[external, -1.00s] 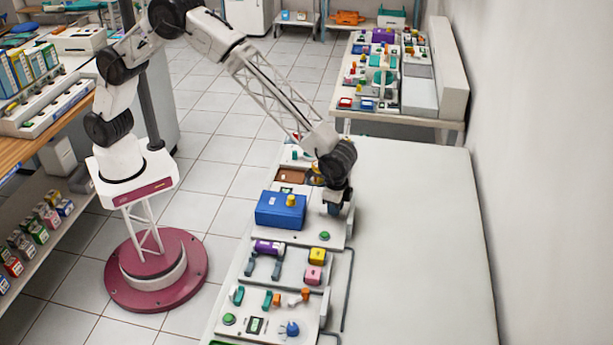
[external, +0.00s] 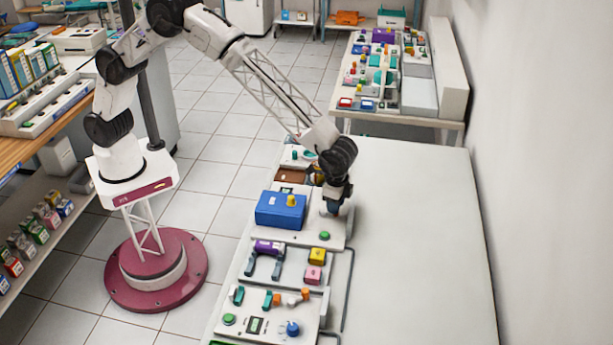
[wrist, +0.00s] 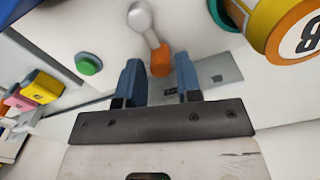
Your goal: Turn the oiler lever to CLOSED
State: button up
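In the wrist view a lever (wrist: 143,22) has a pale grey rounded end and arm, and an orange part (wrist: 160,60) at its near end. A metal plate (wrist: 222,72) with small dark markings lies beside it; I cannot read them. My gripper (wrist: 159,78) has its two blue fingers apart, one on each side of the orange part's near end, with no clear contact. In the external view my gripper (external: 333,207) is low over the white panel, right of the blue box. The lever is hidden there behind my wrist and fingers.
A blue box (external: 281,210) with a yellow knob stands left of my gripper. A green button (external: 324,236) is in front. A yellow and orange round item (wrist: 285,28) is close at upper right in the wrist view. The white table (external: 420,240) to the right is bare.

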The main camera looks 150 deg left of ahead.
jog(key=shift+r, duration=3.25)
jog(key=shift+d, duration=0.1)
jog(key=shift+d+r, duration=0.2)
jog(key=shift+r, duration=0.05)
jog(key=s+d+r+m, duration=0.1)
jog(key=s+d+r, duration=0.6)
jog(key=d, duration=0.4)
jog(key=s+d+r+m+t, duration=0.1)
jog(key=s+d+r, duration=0.6)
jog(key=d, duration=0.3)
jog(key=s+d+r+m, duration=0.1)
jog(key=s+d+r, duration=0.55)
jog(key=d, duration=0.45)
jog(key=s+d+m, duration=0.1)
jog(key=s+d, duration=0.4)
jog(key=s, duration=0.6)
jog(key=s+d+m+t, duration=0.1)
jog(key=s+d, duration=0.5)
jog(key=s, duration=0.5)
jog(key=s+d+f+m, duration=0.1)
jog(key=s+d, duration=0.5)
jog(key=s, duration=0.5)
jog(key=shift+t, duration=0.3)
